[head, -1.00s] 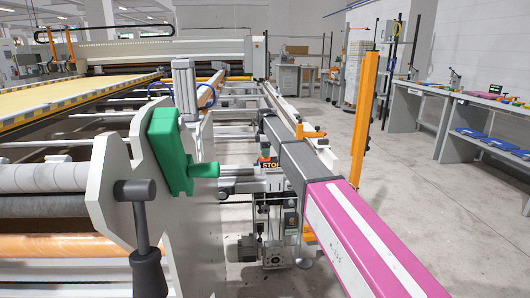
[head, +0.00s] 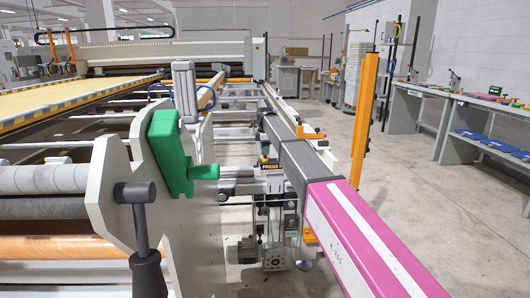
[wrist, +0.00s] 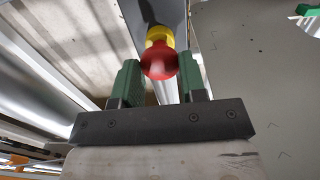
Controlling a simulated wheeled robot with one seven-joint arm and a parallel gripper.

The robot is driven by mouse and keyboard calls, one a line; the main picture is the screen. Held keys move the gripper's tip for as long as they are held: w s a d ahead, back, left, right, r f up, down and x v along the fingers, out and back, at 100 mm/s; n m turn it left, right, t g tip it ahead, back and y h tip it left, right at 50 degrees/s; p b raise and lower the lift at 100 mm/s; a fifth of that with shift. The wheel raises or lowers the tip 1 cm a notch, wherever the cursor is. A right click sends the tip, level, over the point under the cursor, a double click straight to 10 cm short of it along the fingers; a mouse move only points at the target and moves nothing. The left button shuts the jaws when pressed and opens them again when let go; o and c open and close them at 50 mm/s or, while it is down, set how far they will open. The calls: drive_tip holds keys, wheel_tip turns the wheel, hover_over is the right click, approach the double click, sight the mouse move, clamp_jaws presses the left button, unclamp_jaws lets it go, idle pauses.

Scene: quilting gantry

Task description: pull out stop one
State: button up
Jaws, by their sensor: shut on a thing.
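A round red knob (wrist: 159,62) on a yellow collar (wrist: 160,35) sits at the top middle of the wrist view, against a grey surface. My gripper (wrist: 160,75) has a green finger on each side of the knob and is shut on it. The exact contact between fingers and knob is hard to see from this angle. In the head view I cannot make out the knob or my fingertips.
A white side plate (head: 108,190) with a green box (head: 171,150) and a black-handled lever (head: 148,268) stands at left, beside rollers (head: 45,208). An orange post (head: 364,115) stands right of centre. Grey benches (head: 460,115) line the right; the floor between is clear.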

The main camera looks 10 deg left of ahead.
drive_tip(key=o, duration=1)
drive_tip(key=shift+o, duration=0.2)
drive_tip(key=shift+r, duration=0.1)
wheel_tip(320, 180, up, 11)
drive_tip(key=s+d+f+m, duration=0.5)
drive_tip(key=s+d+f, duration=0.2)
drive_tip(key=d+f, duration=0.5)
drive_tip(key=s+d+f+m, duration=0.5)
drive_tip(key=s+d+f, duration=0.2)
drive_tip(key=d+f, duration=0.45)
drive_tip(key=s+d+f+m, duration=0.3)
drive_tip(key=s+d+f, duration=0.2)
drive_tip(key=s, duration=0.3)
drive_tip(key=s+d+f+m, duration=0.4)
drive_tip(key=s+d, duration=0.2)
drive_tip(key=s, duration=0.2)
drive_tip(key=s+d+f+m, duration=0.4)
drive_tip(key=s+d+f, duration=0.1)
drive_tip(key=s, duration=0.4)
drive_tip(key=shift+d+f, duration=0.3)
drive_tip(key=shift+d, duration=0.5)
